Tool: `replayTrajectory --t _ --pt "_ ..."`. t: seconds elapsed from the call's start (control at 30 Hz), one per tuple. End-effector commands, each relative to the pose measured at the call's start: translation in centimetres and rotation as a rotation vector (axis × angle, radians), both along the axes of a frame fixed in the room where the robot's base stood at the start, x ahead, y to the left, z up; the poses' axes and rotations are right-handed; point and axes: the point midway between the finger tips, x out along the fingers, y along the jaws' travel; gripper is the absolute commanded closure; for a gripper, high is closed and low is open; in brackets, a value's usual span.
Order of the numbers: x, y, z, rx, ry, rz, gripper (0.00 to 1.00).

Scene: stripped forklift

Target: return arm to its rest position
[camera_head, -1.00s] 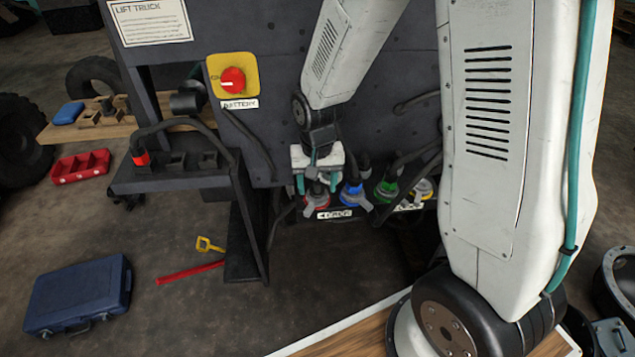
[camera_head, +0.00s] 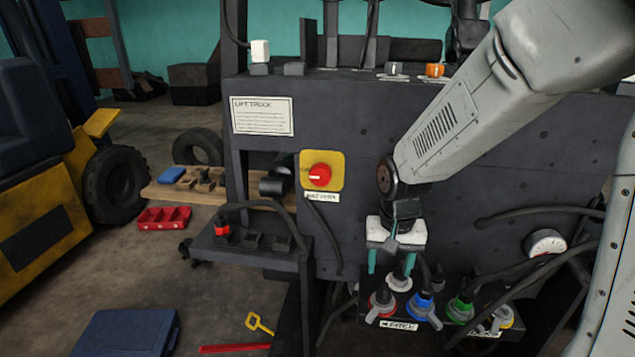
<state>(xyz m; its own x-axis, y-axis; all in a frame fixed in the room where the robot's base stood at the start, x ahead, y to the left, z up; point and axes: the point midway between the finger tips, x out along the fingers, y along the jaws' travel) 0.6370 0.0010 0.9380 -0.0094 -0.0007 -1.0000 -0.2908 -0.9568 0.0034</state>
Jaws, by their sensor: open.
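My arm reaches in from the upper right of the head view. My gripper (camera_head: 389,266) points down in front of the dark forklift panel (camera_head: 460,160), its two teal-tipped fingers apart. It hangs above the row of coloured connectors, with a white-grey piece (camera_head: 399,281) just below and partly between the fingers. I cannot tell whether the fingers touch that piece. The red connector (camera_head: 382,303), blue connector (camera_head: 421,306), green connector (camera_head: 460,309) and yellow connector (camera_head: 503,316) sit on the low bracket.
A red battery knob (camera_head: 320,175) on a yellow plate is left of my gripper. A black shelf (camera_head: 250,250) with a cable juts out at left. A gauge (camera_head: 545,243) and cables are at right. A blue case (camera_head: 125,333) lies on the floor.

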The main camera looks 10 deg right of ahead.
Motion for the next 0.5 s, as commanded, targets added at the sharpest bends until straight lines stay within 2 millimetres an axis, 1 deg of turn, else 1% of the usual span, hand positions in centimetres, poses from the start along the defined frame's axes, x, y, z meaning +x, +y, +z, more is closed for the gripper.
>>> replayTrajectory --t 0.07,0.1,0.17,0.3,0.37,0.5 --pt "-1.4 -0.1 -0.2 -0.003 0.054 0.043 0.42" --pt "-2.6 -0.2 -0.1 -0.003 0.090 0.072 0.42" --pt "-4.2 -0.4 1.1 -0.001 0.117 0.112 0.42" --pt "-7.8 -1.0 4.4 0.004 0.139 0.184 0.42" --pt "-9.4 -1.2 5.9 0.008 0.140 0.210 0.42" --pt "-13.3 -1.8 9.3 0.011 0.118 0.265 0.42"
